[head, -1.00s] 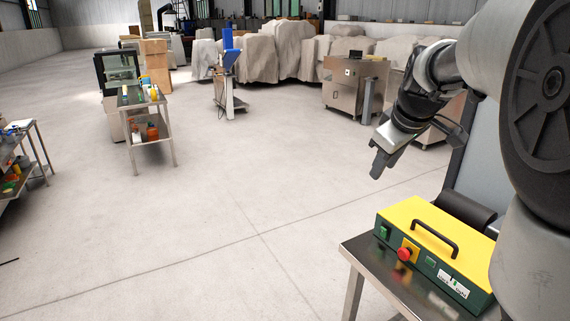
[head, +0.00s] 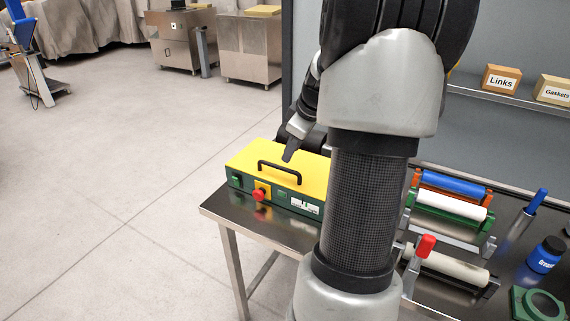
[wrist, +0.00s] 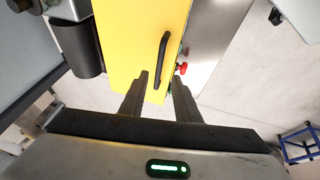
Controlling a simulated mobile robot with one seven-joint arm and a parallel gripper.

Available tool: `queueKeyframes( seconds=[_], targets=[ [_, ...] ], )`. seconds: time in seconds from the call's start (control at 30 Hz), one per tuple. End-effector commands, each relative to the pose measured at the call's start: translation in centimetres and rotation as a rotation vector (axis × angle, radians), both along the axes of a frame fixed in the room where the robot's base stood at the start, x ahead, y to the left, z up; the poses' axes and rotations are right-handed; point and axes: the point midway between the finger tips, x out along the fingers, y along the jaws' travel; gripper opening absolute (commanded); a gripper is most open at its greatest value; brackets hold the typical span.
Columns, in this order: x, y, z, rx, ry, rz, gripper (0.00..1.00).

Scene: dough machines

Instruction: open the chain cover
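The chain cover looks to be the yellow lid (head: 250,155) of a green box on a steel table, with a black bar handle (head: 280,168) on top. The lid lies flat and closed. It fills the upper middle of the wrist view (wrist: 125,40), where the handle (wrist: 162,55) runs nearly upright. My gripper (head: 289,156) is just above and behind the handle in the head view. In the wrist view my gripper (wrist: 160,77) is open and empty, its fingertips on either side of the handle's lower part. I cannot tell the remaining height gap.
A red button (head: 259,194) sits on the box front, beside the handle. Rollers (head: 450,204), a blue jar (head: 546,254) and a green ring part (head: 538,304) lie on the table's right. A shelf with boxes (head: 501,78) stands behind. Open floor is at left.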

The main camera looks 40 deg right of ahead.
Motion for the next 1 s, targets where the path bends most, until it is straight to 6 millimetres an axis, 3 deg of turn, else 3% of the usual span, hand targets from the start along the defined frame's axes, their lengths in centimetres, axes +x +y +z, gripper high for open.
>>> queueKeyframes(
  seconds=[0.1, 0.33, 0.8, 1.0],
  targets=[
    [1.1, 0.0, -2.6, 0.002, 0.002, 0.002, 0.29],
    [2.7, -0.1, -5.8, 0.001, 0.002, 0.001, 0.29],
    [3.3, -0.2, -7.0, -0.001, 0.000, 0.000, 0.29],
    [3.3, -0.2, -7.0, -0.001, 0.000, 0.000, 0.00]
  ],
)
